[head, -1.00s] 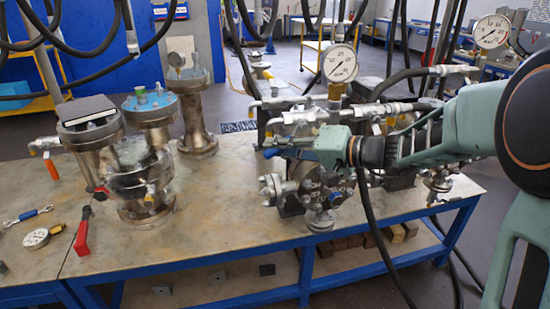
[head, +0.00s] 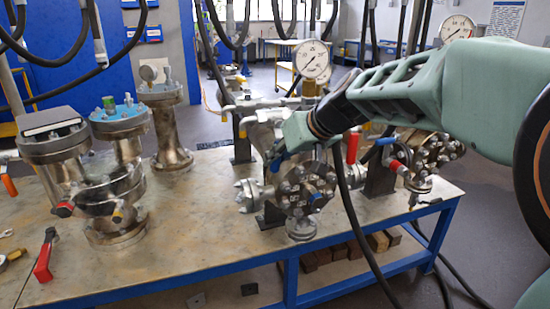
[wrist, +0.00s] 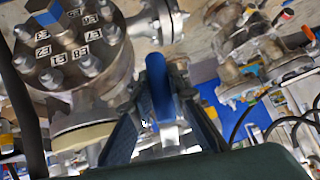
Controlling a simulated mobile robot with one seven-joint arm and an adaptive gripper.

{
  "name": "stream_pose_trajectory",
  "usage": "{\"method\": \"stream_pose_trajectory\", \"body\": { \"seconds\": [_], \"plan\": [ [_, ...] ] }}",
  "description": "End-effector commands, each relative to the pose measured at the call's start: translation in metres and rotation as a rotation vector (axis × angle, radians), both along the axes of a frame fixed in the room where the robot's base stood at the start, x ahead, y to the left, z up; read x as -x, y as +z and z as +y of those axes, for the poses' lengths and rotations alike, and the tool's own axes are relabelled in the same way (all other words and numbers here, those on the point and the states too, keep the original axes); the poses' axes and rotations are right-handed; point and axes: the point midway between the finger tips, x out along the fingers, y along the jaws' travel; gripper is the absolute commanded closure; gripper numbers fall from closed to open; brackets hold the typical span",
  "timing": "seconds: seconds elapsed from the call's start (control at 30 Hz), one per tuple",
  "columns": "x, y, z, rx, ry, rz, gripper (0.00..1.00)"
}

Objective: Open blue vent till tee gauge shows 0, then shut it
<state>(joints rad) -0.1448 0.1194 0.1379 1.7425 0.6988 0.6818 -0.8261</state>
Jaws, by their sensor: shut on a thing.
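The tee gauge (head: 311,59), a round white dial, stands upright on a brass fitting above the pipework; its needle is too small to read surely. My gripper (head: 274,163) is below and left of it, by the bolted flanged vessel (head: 308,185). In the wrist view, my gripper (wrist: 165,128) has its dark fingers on either side of the blue vent handle (wrist: 157,88) and is shut on it. The handle stands out past the fingertips. The vent's body is mostly hidden by the fingers, and my gripper hides the handle in the head view.
A second gauge (head: 457,28) stands at the back right. A red handle (head: 353,147) is close to the right of my wrist. Black hoses hang above and run down past the bench front. Flanged vessels (head: 120,170) and a red lever (head: 46,255) occupy the left; bare bench lies between.

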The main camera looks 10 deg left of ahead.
Motion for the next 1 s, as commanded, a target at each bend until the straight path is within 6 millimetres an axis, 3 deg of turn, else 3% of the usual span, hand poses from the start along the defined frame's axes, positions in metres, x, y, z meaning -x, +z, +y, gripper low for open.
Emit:
{"method": "stream_pose_trajectory", "body": {
  "seconds": [0.3,0.87,0.9,1.0],
  "plan": [
    [-0.005,-0.001,-0.009,0.117,0.001,-0.07,1.0],
    [-0.006,-0.002,-0.012,0.145,0.001,-0.085,1.0],
    [-0.006,-0.002,-0.012,0.145,0.001,-0.085,0.83],
    [-0.007,-0.002,-0.012,0.144,0.001,-0.084,0.72]
  ]
}}
